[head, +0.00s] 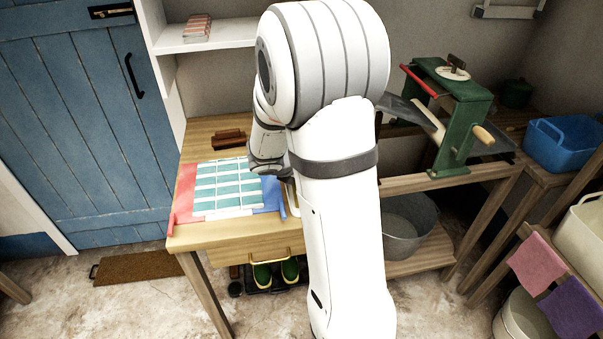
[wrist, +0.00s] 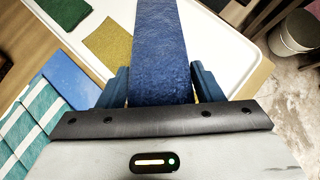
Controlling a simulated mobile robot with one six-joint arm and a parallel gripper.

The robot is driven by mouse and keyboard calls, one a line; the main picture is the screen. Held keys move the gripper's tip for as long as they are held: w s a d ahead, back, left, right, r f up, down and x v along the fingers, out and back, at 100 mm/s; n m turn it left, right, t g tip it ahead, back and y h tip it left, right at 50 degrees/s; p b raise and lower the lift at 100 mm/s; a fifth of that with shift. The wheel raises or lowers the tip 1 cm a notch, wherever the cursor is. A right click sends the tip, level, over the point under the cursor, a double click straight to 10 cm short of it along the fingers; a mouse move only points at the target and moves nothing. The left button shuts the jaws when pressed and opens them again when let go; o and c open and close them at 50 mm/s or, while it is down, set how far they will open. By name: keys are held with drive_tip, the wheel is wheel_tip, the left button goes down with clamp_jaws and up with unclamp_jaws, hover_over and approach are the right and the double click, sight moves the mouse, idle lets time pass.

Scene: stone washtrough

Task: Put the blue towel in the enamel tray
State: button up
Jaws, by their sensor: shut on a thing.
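My gripper (wrist: 160,88) is shut on the blue towel (wrist: 160,45), which lies between the two blue fingers and reaches away from them toward the top of the wrist view. The white enamel tray (wrist: 225,50) is beneath and beyond the towel in that view. Whether the towel touches the tray floor, I cannot tell. In the head view my arm hides the gripper, the towel and most of the tray.
A teal-and-white striped cloth (head: 226,188) lies on the wooden table (head: 200,234), between red and blue end pieces. A brown block (head: 229,139) sits behind it. A green mangle (head: 462,115) stands on the right, with a blue tub (head: 562,148) beyond it.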

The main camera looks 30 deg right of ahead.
drive_tip(key=shift+f, duration=0.15)
drive_tip(key=o, duration=0.8)
drive_tip(key=shift+o, duration=0.2)
drive_tip(key=shift+a+r, duration=0.1)
drive_tip(key=shift+r, duration=0.3)
drive_tip(key=p+v, duration=0.2)
drive_tip(key=v, duration=0.9)
drive_tip(key=s+a+r+m+g+y, duration=0.1)
drive_tip(key=s+a+m+y, duration=0.3)
drive_tip(key=s+m, duration=0.5)
drive_tip(key=s+a+r+m+y, duration=0.3)
drive_tip(key=s+a+m, duration=0.2)
drive_tip(key=s+m, duration=0.4)
drive_tip(key=m, duration=0.5)
drive_tip(key=shift+a+m+g+y, duration=0.3)
drive_tip(key=shift+m+g+y, duration=0.1)
